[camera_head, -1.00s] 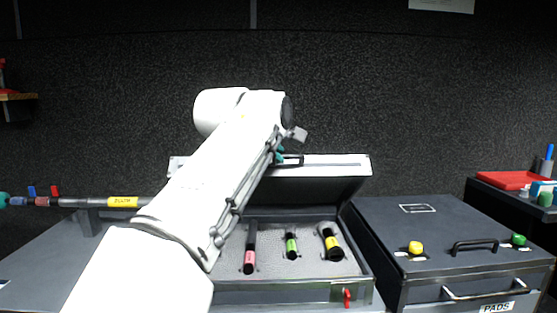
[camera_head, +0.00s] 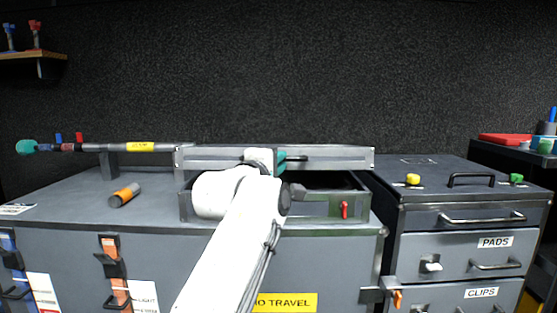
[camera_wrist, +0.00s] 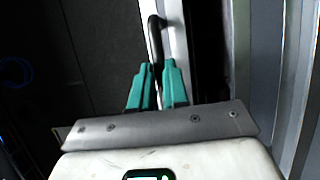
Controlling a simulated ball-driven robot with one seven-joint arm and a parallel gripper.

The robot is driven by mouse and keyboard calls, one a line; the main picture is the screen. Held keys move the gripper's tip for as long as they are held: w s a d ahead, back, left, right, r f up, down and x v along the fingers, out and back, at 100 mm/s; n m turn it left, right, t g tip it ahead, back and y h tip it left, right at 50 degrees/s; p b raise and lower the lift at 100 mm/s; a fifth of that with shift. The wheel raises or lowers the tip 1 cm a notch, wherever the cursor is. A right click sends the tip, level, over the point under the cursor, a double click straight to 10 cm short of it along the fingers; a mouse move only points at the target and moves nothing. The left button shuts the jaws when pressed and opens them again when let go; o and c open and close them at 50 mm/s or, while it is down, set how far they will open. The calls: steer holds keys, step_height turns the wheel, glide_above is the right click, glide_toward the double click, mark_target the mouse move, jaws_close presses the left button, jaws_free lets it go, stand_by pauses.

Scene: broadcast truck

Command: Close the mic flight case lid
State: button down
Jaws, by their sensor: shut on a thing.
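The mic flight case (camera_head: 318,207) is a grey box on the grey counter, with a red latch (camera_head: 345,210) on its front. Its lid (camera_head: 340,153) is low and close to level, with a dark gap between its front edge and the box. The case's inside is mostly hidden. My gripper (camera_head: 281,161) is at the lid's front edge. Its teal fingers are shut on the black lid handle (camera_head: 297,158). In the wrist view, my gripper (camera_wrist: 158,88) has the handle (camera_wrist: 155,38) between its fingers.
A boom pole with a yellow label (camera_head: 140,147) rests left of the case. An orange-banded cylinder (camera_head: 125,195) lies on the counter (camera_head: 70,192). A drawer unit (camera_head: 470,216) with yellow and green knobs stands close on the right. Latches line the counter's front.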

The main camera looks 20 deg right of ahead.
step_height(320, 180, down, 8)
steer(key=b, duration=0.4)
steer(key=shift+s+a+h, duration=0.15)
steer(key=shift+s+h, duration=0.15)
steer(key=shift+s, duration=0.15)
steer(key=c, duration=1.4)
jaws_free()
steer(key=shift+o, duration=1.4)
steer(key=shift+a, duration=0.1)
steer(key=shift+r, duration=0.15)
steer(key=shift+r, duration=0.1)
steer(key=p+v, duration=0.2)
steer(key=v, duration=0.8)
steer(key=shift+s+a, duration=0.2)
steer(key=shift+s, duration=0.15)
